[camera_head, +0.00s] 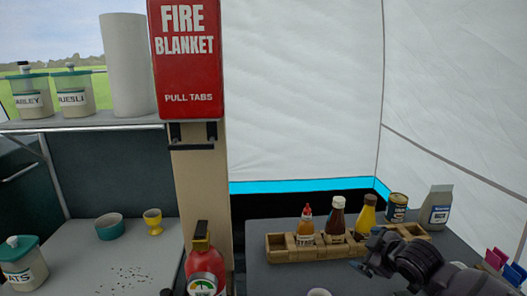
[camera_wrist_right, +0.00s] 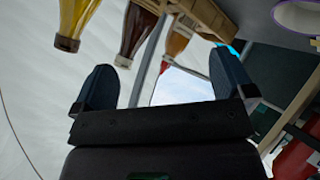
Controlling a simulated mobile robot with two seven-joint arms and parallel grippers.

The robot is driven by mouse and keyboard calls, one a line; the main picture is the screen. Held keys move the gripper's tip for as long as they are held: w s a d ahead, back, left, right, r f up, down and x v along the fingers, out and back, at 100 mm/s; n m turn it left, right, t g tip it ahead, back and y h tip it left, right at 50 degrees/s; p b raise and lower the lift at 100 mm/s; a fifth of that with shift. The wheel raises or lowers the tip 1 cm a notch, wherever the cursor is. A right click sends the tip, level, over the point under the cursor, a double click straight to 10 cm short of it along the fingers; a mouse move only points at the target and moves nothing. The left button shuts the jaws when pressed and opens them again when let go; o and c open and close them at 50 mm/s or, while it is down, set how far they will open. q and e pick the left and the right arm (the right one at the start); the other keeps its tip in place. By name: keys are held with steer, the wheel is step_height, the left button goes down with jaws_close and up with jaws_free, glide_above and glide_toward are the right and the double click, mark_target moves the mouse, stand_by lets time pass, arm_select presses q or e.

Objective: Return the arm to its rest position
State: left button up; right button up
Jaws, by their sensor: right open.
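My right arm comes in from the lower right in the camera_head view. Its gripper (camera_head: 366,262) is in front of the wooden condiment rack (camera_head: 290,254), over the grey table. In the right wrist view the gripper (camera_wrist_right: 163,75) has its two fingers wide apart with nothing between them. That view is turned over, with the bottles at its top beyond the fingers. My left gripper is not in view.
The rack holds a red-capped bottle (camera_head: 306,222), a brown sauce bottle (camera_head: 337,218) and a yellow bottle (camera_head: 367,215). A tin (camera_head: 397,208) and a grey-white packet (camera_head: 436,208) stand to the right. A red extinguisher (camera_head: 205,268) stands front centre.

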steer(key=s+a+f+m+t, duration=0.1)
steer(key=s+f, duration=0.1)
steer(key=s, duration=0.1)
steer(key=s+a+f+m+t, duration=0.1)
steer(key=s+f, duration=0.1)
steer(key=s, duration=0.2)
steer(key=s+a+f+m, duration=0.1)
steer(key=s+f+m, duration=0.1)
steer(key=s+f, duration=0.1)
steer(key=shift+s+f+t+y, duration=0.1)
steer(key=shift+s+t+y, duration=0.3)
steer(key=shift+s, duration=0.2)
steer(key=s+d+f+m+g+h, duration=0.1)
steer(key=s+f, duration=0.3)
steer(key=s, duration=0.4)
steer(key=s+d+f+m+g+h, duration=0.1)
steer(key=s+f+m, duration=0.2)
steer(key=s+f, duration=0.2)
steer(key=s+d+f+m+g+h, duration=0.1)
steer(key=s+f, duration=0.4)
steer(key=s, duration=0.6)
steer(key=shift+s+d+m+h, duration=0.2)
steer(key=shift+s+m+h, duration=0.1)
steer(key=shift+m+h, duration=0.2)
